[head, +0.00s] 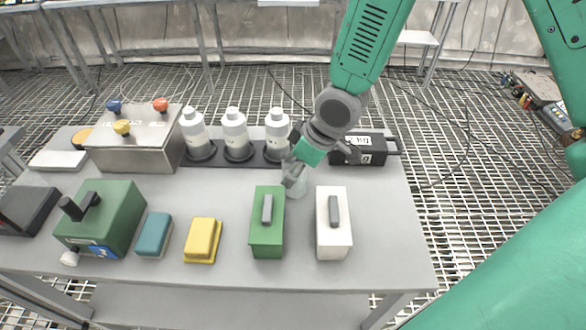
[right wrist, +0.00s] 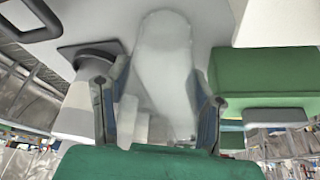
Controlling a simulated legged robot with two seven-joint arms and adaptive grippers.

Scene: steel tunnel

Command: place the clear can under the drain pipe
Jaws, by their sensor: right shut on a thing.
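My right gripper (head: 306,168) is over the grey table, pointing down between the bottle rack and the front boxes. It is shut on the clear can (head: 297,188), which is see-through and faint in the head view. In the right wrist view the can (right wrist: 163,70) stands between the two fingers, pale and translucent. The fingers hide part of it, and I cannot tell whether its base touches the table. I cannot make out a drain pipe for certain. My left gripper is not in view.
Three white bottles (head: 235,135) stand in a dark rack behind. A black case (head: 372,150) lies right of the gripper. A green box (head: 267,235) and a white box (head: 333,240) are in front. A steel box (head: 135,150) and a green machine (head: 110,215) are left.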

